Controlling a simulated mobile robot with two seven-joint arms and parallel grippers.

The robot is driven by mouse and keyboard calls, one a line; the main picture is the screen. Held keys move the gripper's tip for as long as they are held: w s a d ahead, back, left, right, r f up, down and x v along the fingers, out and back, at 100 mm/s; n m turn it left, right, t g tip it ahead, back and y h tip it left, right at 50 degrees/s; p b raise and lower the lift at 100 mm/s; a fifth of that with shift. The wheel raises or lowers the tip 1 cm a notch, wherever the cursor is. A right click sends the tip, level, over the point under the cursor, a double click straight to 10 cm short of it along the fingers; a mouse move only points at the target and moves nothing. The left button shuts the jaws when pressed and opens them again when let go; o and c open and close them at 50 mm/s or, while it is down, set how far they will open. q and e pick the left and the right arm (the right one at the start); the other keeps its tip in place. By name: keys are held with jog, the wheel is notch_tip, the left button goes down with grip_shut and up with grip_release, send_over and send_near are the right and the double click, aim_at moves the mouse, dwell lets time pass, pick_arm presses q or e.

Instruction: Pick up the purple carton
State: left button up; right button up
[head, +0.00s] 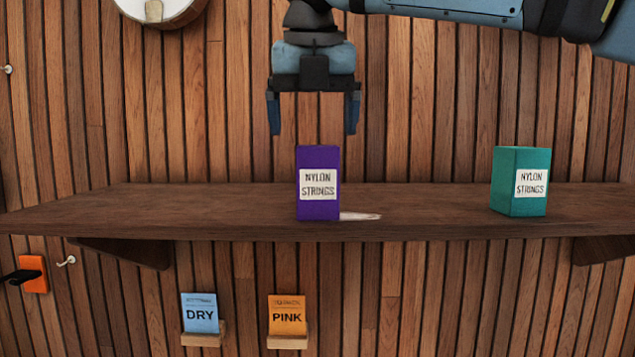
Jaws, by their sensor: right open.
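The purple carton (318,158) stands upright on the wooden shelf (200,205), near the middle of the head view. It has a white label reading "NYLON STRINGS". My right gripper (313,131) is above the carton, pointing down, with its two fingers apart and nothing between them. The fingertips are a little higher than the carton's top in the picture, one to each side of it. My left gripper is not in the view.
A teal carton (507,180) with the same label stands to the right on the shelf. A small pale flat object (362,216) lies beside the purple carton's base. Blue (199,301) and orange (287,303) packets sit on small holders below. The shelf's left part is clear.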

aim_at(317, 160)
jog(key=shift+x, duration=0.95)
jog(key=x, duration=0.4)
jog(key=shift+w+d+b, duration=0.3)
jog(key=shift+w+d, duration=0.05)
jog(key=shift+w, duration=0.05)
jog(key=shift+w+f, duration=0.3)
jog(key=shift+f, duration=0.05)
jog(key=shift+s+a+r, duration=0.1)
jog(key=shift+s, duration=0.05)
jog(key=shift+c, duration=1.1)
jog(key=c, duration=0.8)
